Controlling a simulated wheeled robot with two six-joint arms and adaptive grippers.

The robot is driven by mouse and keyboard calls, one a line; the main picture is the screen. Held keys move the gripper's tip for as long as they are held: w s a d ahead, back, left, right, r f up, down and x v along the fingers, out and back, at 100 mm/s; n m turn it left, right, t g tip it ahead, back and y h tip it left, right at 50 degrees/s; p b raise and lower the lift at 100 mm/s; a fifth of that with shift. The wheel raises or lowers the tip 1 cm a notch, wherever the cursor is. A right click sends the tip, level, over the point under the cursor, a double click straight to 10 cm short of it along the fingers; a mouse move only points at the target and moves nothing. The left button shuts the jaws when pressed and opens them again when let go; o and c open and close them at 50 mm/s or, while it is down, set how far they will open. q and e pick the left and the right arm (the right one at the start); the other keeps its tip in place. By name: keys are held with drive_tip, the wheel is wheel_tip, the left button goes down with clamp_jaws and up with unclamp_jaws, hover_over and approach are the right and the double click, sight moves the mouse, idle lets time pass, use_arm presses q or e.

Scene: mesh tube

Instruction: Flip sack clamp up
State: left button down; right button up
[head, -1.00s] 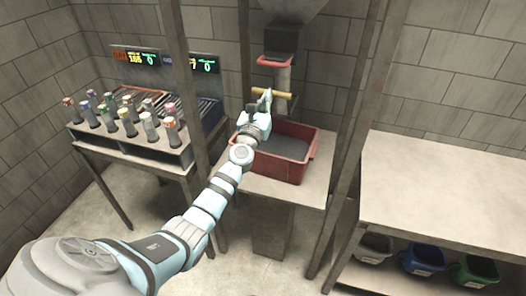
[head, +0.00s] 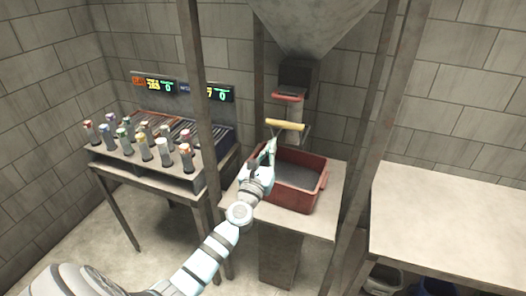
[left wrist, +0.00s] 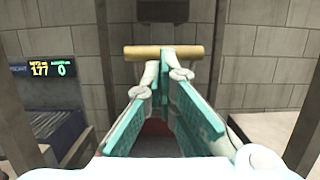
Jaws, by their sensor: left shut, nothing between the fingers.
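The sack clamp shows a yellow bar (head: 285,125) below the hopper spout, in front of a pale tube; a thin bracket runs back from its right end. In the left wrist view the bar (left wrist: 163,52) lies level across the picture, just beyond my fingertips. My left gripper (head: 270,146) is shut and empty, just below and left of the bar in the head view. Its fingers converge near the bar in the left wrist view (left wrist: 165,66); I cannot tell whether they touch it. My right gripper is not in view.
A red handle (head: 288,97) sits above the bar, under the grey hopper (head: 312,25). A red tub (head: 299,198) stands below on a small table. Dark posts (head: 201,110) flank the station. A rack of capped tubes (head: 145,147) is left; a bare table (head: 450,230) is right.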

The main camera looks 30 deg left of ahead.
use_arm(q)
drive_tip(key=shift+s+d+r, duration=0.15)
drive_tip(key=shift+s, duration=0.6)
drive_tip(key=shift+s+d+r, duration=0.15)
drive_tip(key=shift+s, duration=0.6)
drive_tip(key=shift+s+d+r, duration=0.15)
drive_tip(key=shift+s, duration=0.6)
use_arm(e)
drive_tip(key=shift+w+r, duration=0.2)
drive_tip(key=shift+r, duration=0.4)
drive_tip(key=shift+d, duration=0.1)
